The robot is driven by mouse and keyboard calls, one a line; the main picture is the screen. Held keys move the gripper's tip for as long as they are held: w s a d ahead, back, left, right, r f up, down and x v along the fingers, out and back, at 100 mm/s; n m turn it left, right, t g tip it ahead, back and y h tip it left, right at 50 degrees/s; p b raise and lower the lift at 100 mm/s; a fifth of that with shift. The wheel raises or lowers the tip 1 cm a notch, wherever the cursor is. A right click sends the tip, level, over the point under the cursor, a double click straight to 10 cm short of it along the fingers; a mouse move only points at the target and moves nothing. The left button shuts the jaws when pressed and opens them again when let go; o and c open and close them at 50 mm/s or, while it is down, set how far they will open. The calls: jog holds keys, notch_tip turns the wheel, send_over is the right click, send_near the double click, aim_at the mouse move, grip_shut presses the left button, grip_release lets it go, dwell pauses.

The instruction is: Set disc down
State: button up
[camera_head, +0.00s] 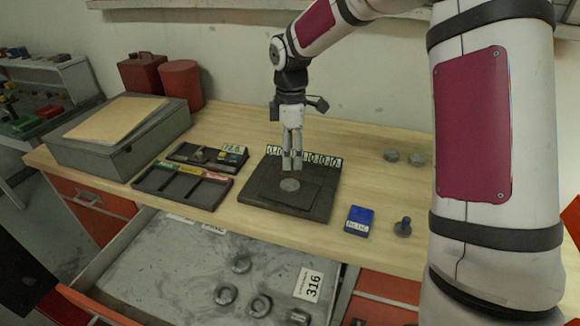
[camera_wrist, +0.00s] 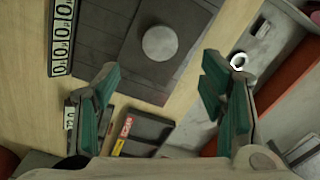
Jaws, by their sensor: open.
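A small grey disc (camera_head: 289,185) lies flat on the dark square plate of the scale (camera_head: 302,211), near its middle. In the wrist view the disc (camera_wrist: 160,43) shows as a pale round face on the dark plate, beyond the fingertips. My gripper (camera_head: 292,163) points down just above the disc in the head view. In the wrist view my gripper (camera_wrist: 160,88) has its two green-padded fingers wide apart, with nothing between them. The disc looks clear of both fingers.
Black trays (camera_head: 183,185) lie left of the scale. A blue box (camera_head: 359,220) and a dark knobbed part (camera_head: 402,226) stand to its right. The open drawer (camera_head: 160,260) below holds several rings and a "316" label (camera_head: 309,285). A grey case (camera_head: 120,140) sits at the left.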

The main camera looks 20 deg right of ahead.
jog(key=s+r+m+t+h, duration=0.15)
jog(key=s+r+m, duration=0.45)
jog(key=s+r, duration=0.7)
jog(key=s+r+m+t+y, duration=0.1)
jog(key=s+m+t, duration=0.3)
jog(key=s+m, duration=0.5)
jog(key=s+r, duration=0.1)
jog(key=s, duration=0.6)
jog(key=shift+s+r, duration=0.25)
jog(key=shift+r, duration=0.15)
jog(key=shift+a+y, duration=0.1)
jog(key=shift+y, duration=0.15)
